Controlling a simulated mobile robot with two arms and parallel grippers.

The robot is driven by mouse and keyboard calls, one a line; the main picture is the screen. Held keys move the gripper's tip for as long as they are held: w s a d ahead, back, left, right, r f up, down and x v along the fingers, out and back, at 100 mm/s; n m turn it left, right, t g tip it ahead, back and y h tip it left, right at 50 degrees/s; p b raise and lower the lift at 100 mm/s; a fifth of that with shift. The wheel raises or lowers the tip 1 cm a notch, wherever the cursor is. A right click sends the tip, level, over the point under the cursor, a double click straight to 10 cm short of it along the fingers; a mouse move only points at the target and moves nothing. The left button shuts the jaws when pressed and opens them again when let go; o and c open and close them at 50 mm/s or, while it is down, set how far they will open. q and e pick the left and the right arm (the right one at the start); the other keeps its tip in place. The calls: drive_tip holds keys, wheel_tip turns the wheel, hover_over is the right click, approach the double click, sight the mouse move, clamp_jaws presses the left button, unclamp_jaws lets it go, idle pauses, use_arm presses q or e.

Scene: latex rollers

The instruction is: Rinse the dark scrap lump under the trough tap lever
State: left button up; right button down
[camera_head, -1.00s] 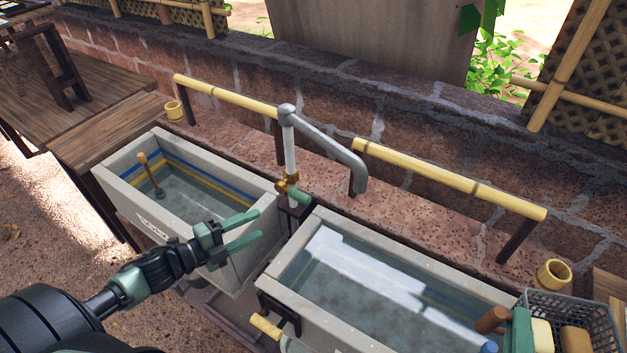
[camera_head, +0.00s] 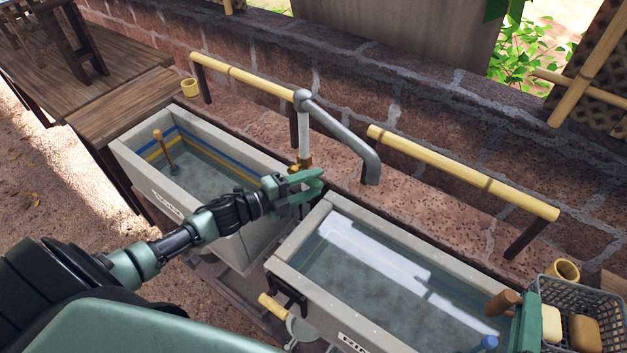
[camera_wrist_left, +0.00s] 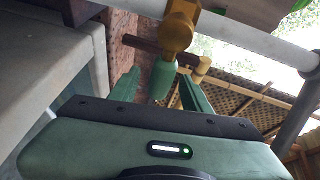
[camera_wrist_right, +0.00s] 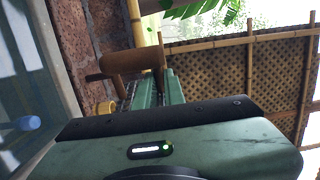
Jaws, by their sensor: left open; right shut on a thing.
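The tap has a grey spout (camera_head: 345,135) and a brass valve (camera_head: 303,165) between the two troughs. Its green lever (camera_wrist_left: 163,78) shows in the left wrist view between the fingers of my left gripper (camera_head: 313,184). Those fingers are open on either side of it; contact cannot be told. In the head view they largely hide the lever. My right gripper (camera_wrist_right: 171,86) is shut on a brown, roughly cylindrical lump (camera_wrist_right: 130,62), likely the scrap lump. It also shows in the head view (camera_head: 502,302), at the near right of the right trough, away from the spout.
The right trough (camera_head: 300,235) and left trough (camera_head: 120,155) hold water. A wooden-handled tool (camera_head: 163,147) stands in the left one; a blue object (camera_head: 486,343) is in the right one. A grey basket (camera_head: 600,300) stands at the right. Bamboo rails (camera_head: 460,170) run behind.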

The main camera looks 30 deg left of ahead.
use_arm(q)
drive_tip(key=shift+w+d, duration=0.25)
drive_tip(key=shift+w, duration=0.1)
clamp_jaws()
drive_tip(key=shift+f, duration=0.1)
idle(1.1)
